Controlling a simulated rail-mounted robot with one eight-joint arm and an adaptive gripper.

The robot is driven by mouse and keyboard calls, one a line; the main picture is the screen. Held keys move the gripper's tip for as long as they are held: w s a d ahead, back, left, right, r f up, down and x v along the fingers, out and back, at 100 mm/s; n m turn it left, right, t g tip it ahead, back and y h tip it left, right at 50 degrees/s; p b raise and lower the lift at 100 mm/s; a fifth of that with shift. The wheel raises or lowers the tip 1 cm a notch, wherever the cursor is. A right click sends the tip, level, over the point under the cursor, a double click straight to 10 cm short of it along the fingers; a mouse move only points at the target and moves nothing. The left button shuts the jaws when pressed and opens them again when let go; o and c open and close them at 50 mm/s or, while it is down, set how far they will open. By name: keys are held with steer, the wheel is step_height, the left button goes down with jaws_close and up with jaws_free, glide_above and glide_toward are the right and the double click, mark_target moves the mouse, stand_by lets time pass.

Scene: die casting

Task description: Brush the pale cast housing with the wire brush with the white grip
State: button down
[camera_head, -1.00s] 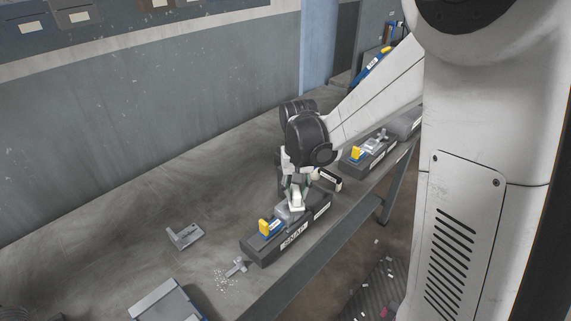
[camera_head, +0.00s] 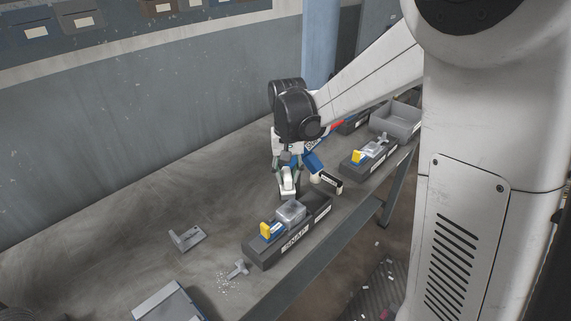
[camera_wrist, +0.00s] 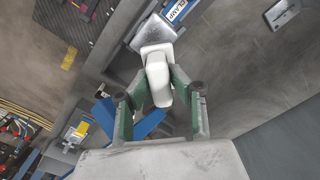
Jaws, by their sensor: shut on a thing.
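The pale cast housing (camera_head: 291,211) sits in a dark fixture (camera_head: 262,250) on the bench, beside a yellow-and-blue clamp (camera_head: 268,230). In the wrist view, the white grip (camera_wrist: 158,82) is between my green-padded fingers (camera_wrist: 158,92). The brush overlaps the near side of the housing (camera_wrist: 152,32) there. I cannot tell whether they touch. The bristles are hidden.
A second fixture (camera_head: 350,172) with a similar clamp stands further right, with a grey bin (camera_head: 395,122) beyond it. A blue object (camera_head: 313,162) is close beside my gripper. The bench's left middle is clear.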

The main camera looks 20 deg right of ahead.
steer(key=shift+r+p, duration=0.65)
steer(key=shift+r, duration=0.8)
steer(key=shift+a, duration=0.1)
